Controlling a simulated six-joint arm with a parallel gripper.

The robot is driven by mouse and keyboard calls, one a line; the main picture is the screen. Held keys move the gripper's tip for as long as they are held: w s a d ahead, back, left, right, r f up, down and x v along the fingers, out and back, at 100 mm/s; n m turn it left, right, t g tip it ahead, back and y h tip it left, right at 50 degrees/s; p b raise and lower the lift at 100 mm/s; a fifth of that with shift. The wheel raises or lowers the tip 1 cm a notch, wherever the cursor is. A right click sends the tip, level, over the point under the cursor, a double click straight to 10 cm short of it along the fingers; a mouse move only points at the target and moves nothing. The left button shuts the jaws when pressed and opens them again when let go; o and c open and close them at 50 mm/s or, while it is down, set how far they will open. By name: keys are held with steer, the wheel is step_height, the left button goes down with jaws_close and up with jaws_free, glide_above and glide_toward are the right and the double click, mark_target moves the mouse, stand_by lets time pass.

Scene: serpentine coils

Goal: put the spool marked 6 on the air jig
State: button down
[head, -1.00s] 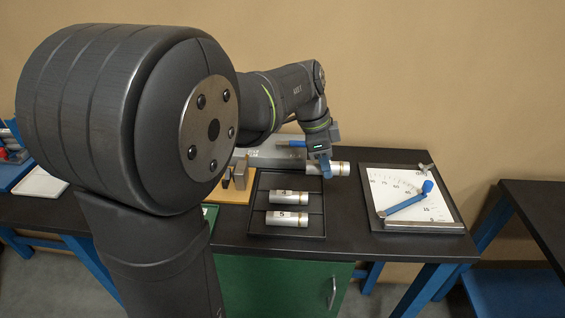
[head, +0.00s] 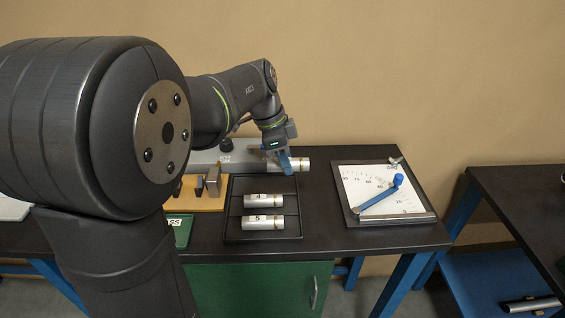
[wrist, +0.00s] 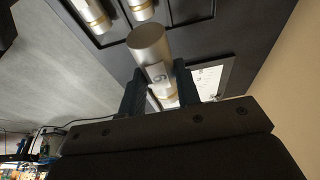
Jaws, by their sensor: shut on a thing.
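My gripper (head: 286,163) is shut on a silver spool (head: 302,165) with a brass band, behind the tray. In the wrist view the spool (wrist: 149,42) sticks out between the two fingers, and its white label shows a digit that looks like a 6, blurred. A long grey block (head: 205,158) with small lettering and a black knob lies along the back of the bench, to the left of my gripper. The lettering is too small to read, so I cannot tell if it is the air jig. I cannot tell whether the spool touches anything beneath it.
A black tray (head: 292,237) holds spools marked 4 (head: 263,201) and 5 (head: 263,223). A wooden base (head: 211,205) with grey uprights stands left of it. Bare bench separates tray and board.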

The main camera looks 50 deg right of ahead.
steer(key=shift+w+a+f, duration=0.7)
steer(key=shift+w+a, duration=2)
steer(key=shift+w, duration=1)
steer(key=shift+w+a+f, duration=0.75)
steer(key=shift+w+a, duration=2)
steer(key=shift+w, duration=0.95)
steer(key=shift+w+a+f, duration=0.7)
steer(key=shift+w+a, duration=2)
steer(key=shift+w, duration=1)
steer(key=shift+f, duration=0.25)
steer(key=shift+f, duration=1.2)
steer(key=shift+f, duration=0.2)
steer(key=shift+f, duration=0.4)
